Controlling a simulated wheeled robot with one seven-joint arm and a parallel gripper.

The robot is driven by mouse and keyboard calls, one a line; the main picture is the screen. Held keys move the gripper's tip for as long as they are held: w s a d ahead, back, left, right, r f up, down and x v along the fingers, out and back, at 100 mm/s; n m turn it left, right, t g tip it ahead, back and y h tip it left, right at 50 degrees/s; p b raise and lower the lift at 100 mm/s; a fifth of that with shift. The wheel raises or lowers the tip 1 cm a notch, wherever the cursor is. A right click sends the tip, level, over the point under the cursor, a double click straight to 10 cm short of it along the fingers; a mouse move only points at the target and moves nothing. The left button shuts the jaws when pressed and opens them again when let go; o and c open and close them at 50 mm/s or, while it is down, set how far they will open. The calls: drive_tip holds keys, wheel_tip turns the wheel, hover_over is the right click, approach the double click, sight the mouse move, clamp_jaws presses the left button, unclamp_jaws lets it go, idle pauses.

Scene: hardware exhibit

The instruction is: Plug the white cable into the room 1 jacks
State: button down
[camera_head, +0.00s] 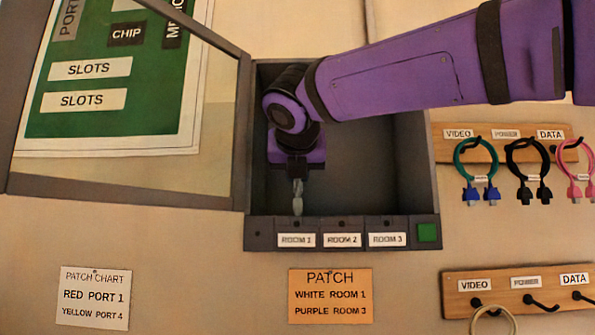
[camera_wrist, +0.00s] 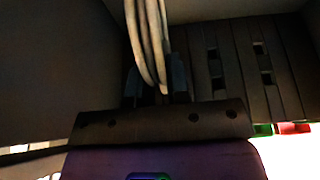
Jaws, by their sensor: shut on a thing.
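My gripper (camera_head: 297,188) reaches down inside the open grey box, above the ROOM 1 label (camera_head: 296,240). It is shut on the white cable (camera_wrist: 147,40), whose pale strands run up between the fingers in the wrist view. A pale end of it (camera_head: 298,205) shows below my gripper in the head view. In the wrist view, a dark slotted panel with small square jacks (camera_wrist: 215,67) lies right of the fingers. The room 1 jacks cannot be made out behind my gripper, and I cannot tell whether the plug touches them.
The glass door (camera_head: 130,110) stands open at left. A green button (camera_head: 427,232) is at the box's lower right. Teal (camera_head: 475,147), black (camera_head: 528,147) and pink (camera_head: 576,150) cables hang at right. A cream loop (camera_head: 493,309) hangs on the lower rack. An orange patch card (camera_head: 330,312) is below.

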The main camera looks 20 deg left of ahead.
drive_tip(key=shift+f, duration=0.3)
idle(0.7)
drive_tip(key=shift+c, duration=1.9)
unclamp_jaws()
drive_tip(key=v, duration=0.7)
drive_tip(key=shift+s, duration=0.25)
drive_tip(key=shift+r, duration=0.1)
